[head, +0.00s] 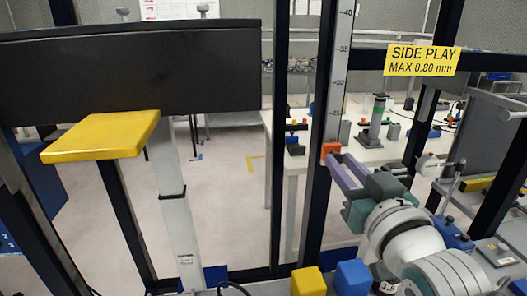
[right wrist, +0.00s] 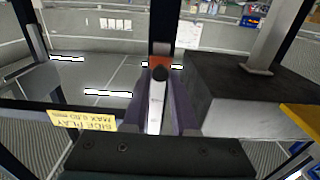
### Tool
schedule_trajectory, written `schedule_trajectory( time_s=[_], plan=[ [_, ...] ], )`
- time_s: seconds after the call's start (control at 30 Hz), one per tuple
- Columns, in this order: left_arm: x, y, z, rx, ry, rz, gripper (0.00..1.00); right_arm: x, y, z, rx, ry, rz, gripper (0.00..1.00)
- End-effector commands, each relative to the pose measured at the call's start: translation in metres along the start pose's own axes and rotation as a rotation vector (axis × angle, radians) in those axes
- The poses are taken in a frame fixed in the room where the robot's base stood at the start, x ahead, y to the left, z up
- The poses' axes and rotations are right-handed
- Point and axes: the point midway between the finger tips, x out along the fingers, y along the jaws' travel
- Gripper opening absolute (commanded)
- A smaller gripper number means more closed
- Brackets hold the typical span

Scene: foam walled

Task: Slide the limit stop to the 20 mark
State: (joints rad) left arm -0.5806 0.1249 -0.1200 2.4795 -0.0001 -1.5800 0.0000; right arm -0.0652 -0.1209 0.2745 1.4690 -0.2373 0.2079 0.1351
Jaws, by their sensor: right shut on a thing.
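The limit stop (head: 329,149) is a small orange block on a white vertical scale (head: 341,70) fixed to a dark post. The scale reads 40, 35, 30 and 25 from the top down. The stop sits below the 25 mark, and no 20 label shows. My right gripper (head: 338,157) reaches it from the lower right with purple fingers, shut on it. In the right wrist view the orange stop (right wrist: 159,61) shows at the fingertips, with a dark round knob (right wrist: 160,73) between them. My left gripper is out of view.
A yellow pad (head: 100,137) on a post and a wide black panel (head: 130,68) stand left. A yellow sign (head: 421,60) reads SIDE PLAY MAX 0.80 mm. Yellow (head: 308,282) and blue (head: 352,278) blocks stand low in front. Dark frame posts flank the arm.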

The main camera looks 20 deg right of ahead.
Motion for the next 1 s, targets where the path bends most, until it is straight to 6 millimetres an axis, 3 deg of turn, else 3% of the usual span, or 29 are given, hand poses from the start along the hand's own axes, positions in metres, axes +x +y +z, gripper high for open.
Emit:
schedule_trajectory(
  time_s=[0.03, 0.3, 0.67, 1.0],
  plan=[
    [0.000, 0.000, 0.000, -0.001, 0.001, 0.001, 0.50, -0.001, 0.001, 0.006, -0.001, -0.020, 0.002, 0.27],
    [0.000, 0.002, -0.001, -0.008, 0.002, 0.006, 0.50, -0.001, 0.001, 0.004, -0.001, -0.014, 0.001, 0.55],
    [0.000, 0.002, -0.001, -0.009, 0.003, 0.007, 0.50, -0.010, 0.000, 0.004, -0.001, -0.012, 0.000, 0.55],
    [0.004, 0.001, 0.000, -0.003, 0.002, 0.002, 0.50, -0.072, 0.000, 0.005, -0.001, -0.015, 0.001, 0.55]
  ],
)
